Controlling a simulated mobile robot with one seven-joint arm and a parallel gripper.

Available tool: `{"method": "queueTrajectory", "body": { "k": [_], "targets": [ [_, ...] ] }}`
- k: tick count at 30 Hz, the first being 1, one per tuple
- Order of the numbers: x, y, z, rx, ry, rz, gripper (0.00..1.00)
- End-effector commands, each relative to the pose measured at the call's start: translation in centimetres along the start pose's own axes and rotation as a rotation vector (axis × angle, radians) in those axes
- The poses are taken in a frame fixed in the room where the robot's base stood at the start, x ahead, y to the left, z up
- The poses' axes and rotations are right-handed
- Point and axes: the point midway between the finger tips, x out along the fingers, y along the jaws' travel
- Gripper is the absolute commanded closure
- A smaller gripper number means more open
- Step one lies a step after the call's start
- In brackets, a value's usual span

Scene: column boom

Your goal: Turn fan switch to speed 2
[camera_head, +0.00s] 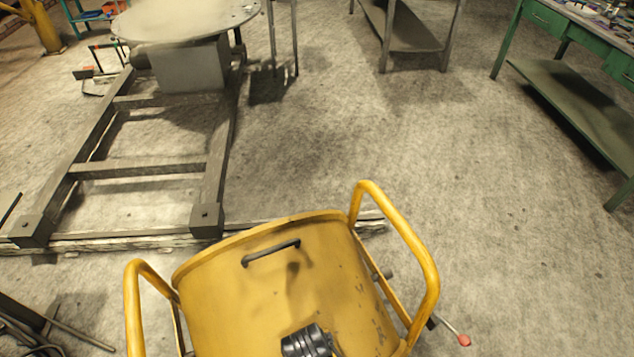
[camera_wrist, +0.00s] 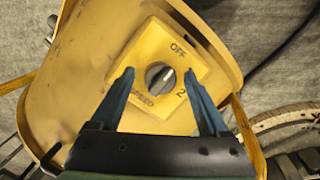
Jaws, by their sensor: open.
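The fan switch is a round grey and dark knob (camera_wrist: 160,77) on a yellow square plate (camera_wrist: 150,45) in the wrist view. The plate carries the words OFF at the upper right and SPEED at the lower left, and the number 2 at the lower right. A light mark on the knob seems to point to the upper right, toward OFF. My gripper (camera_wrist: 159,71) is open, with one blue finger on each side of the knob. Its fingertips look apart from the knob; their height above the plate is hard to tell. The switch face does not show in the head view.
A yellow housing (camera_head: 230,290) with a dark handle and yellow tube rails (camera_head: 405,240) fills the lower head view. A lever with a red knob (camera_head: 463,340) sticks out at its right. A metal floor frame (camera_head: 140,168) lies behind left. Open floor (camera_head: 480,190) is at the right.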

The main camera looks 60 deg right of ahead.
Motion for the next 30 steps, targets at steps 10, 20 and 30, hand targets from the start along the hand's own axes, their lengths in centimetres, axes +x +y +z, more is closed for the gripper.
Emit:
{"method": "queueTrajectory", "body": {
  "k": [10, 20, 30],
  "targets": [
    [-0.05, 0.0, -0.03, 0.0, 0.0, 0.0, 0.66],
    [-0.08, -0.03, -0.04, 0.001, 0.001, -0.001, 1.0],
    [-0.33, 0.08, -0.1, 0.103, 0.007, -0.03, 1.0]
  ]
}}
